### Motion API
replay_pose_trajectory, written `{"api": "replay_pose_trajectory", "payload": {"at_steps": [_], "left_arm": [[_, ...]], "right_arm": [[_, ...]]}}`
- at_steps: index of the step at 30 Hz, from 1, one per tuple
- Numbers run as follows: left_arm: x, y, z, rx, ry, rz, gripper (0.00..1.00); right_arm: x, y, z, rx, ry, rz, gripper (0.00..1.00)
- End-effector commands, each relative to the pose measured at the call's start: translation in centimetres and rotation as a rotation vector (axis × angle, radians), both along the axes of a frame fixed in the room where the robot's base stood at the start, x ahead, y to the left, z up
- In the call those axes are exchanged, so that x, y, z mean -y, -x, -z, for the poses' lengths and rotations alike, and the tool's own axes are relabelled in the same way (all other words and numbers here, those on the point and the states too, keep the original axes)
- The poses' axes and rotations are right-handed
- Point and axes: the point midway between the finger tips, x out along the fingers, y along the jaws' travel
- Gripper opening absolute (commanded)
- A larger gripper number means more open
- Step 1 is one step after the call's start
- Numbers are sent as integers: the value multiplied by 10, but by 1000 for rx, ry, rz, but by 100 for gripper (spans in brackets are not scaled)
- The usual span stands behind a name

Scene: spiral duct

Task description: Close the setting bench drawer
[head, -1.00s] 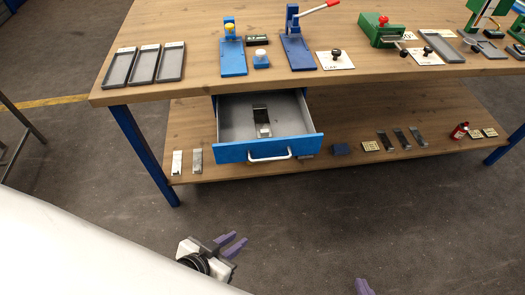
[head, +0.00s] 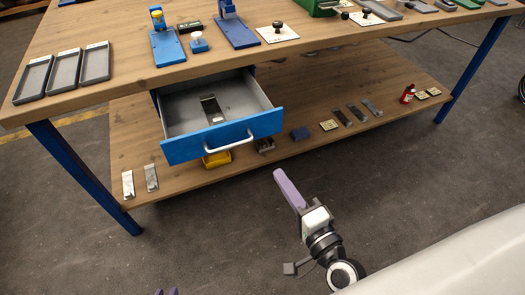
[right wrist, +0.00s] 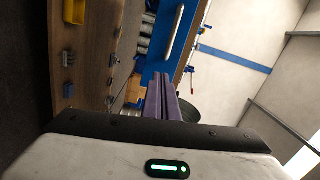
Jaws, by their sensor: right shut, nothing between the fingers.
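The setting bench drawer has a blue front (head: 190,149) and a pale bar handle (head: 229,144). It hangs pulled out under the bench top (head: 120,50), its grey inside showing with a small metal-and-white item (head: 211,108) in it. My right gripper (head: 277,174) is shut and empty, in front of and below the drawer front, to the right of the handle and apart from it. In the right wrist view its purple fingers (right wrist: 163,98) are together, with the handle (right wrist: 176,32) beyond them. My left gripper (head: 166,292) shows only two separated fingertips at the bottom edge.
Blue legs (head: 85,180) stand at the ends. The floor in front is clear.

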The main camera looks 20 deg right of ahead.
Motion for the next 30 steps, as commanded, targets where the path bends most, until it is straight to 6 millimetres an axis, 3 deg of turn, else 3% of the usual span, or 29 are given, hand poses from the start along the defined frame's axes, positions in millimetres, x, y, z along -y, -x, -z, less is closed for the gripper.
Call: {"api": "replay_pose_trajectory", "payload": {"at_steps": [2, 8, 21, 30], "left_arm": [[1, 0, 9, -1, 0, 1, 19], [2, 0, 2, 4, 4, 0, 19], [1, 6, 6, -10, 3, -2, 19], [0, 7, 9, -15, 2, -2, 19]], "right_arm": [[9, -6, 4, 19, -88, 43, 0], [15, -26, -2, 29, -137, 69, 0], [11, -116, -2, 28, -131, 66, 0], [10, -145, -1, 26, -131, 66, 0]]}}
